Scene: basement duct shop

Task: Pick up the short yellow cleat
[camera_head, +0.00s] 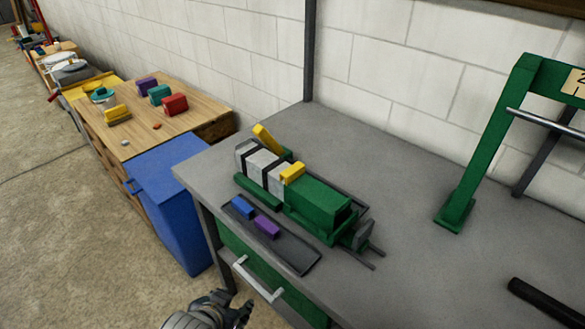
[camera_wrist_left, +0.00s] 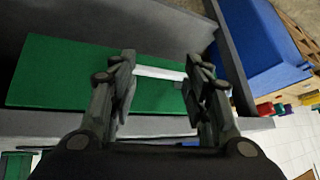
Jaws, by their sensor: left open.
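Two yellow pieces show in the head view, at the green and grey machine on the grey bench. The shorter yellow cleat (camera_head: 292,173) lies on top of the machine, near its middle. A longer-looking yellow piece (camera_head: 266,138) leans at a tilt by the machine's far end. My left gripper (camera_head: 237,308) is at the bottom edge, below the bench top and well apart from both. In the left wrist view, this gripper (camera_wrist_left: 160,75) is open, with the white drawer handle (camera_wrist_left: 160,73) showing between its fingers. I cannot tell if they touch it. My right gripper is not in view.
A grey tray (camera_head: 291,250) with a blue block (camera_head: 243,207) and a purple block (camera_head: 267,227) lies before the machine (camera_head: 318,205). The green drawer front (camera_wrist_left: 60,80) is below the bench top. A blue bin (camera_head: 175,200) stands left. A green frame (camera_head: 487,140) stands right.

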